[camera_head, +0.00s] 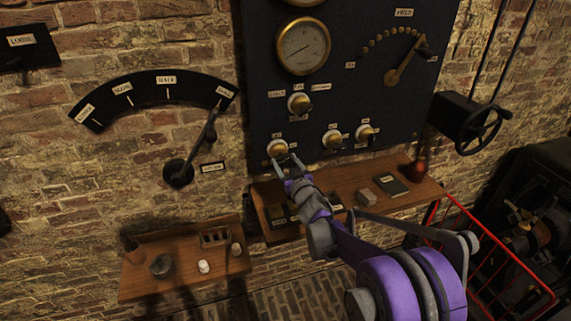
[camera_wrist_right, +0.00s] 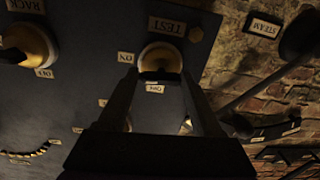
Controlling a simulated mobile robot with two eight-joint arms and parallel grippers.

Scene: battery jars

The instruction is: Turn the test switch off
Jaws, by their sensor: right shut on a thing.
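The test switch (camera_head: 277,147) is a round brass knob low on the left of the dark panel. In the right wrist view the same test switch (camera_wrist_right: 160,55) sits beside a TEST label (camera_wrist_right: 167,25), an ON label (camera_wrist_right: 125,57) and an OFF label (camera_wrist_right: 155,89). My right gripper (camera_head: 286,160) is at the knob, and its two fingers (camera_wrist_right: 160,76) reach to either side of the knob's grip and are shut on it. The fingers partly hide the grip, so its exact pointing is unclear. My left gripper is not in view.
Other brass knobs (camera_head: 299,103) and (camera_head: 332,138) are on the panel (camera_head: 345,100), with a gauge (camera_head: 303,46) above. A wooden shelf (camera_head: 340,180) juts out below my right gripper. A large lever (camera_head: 207,135) stands on the brick wall to the left.

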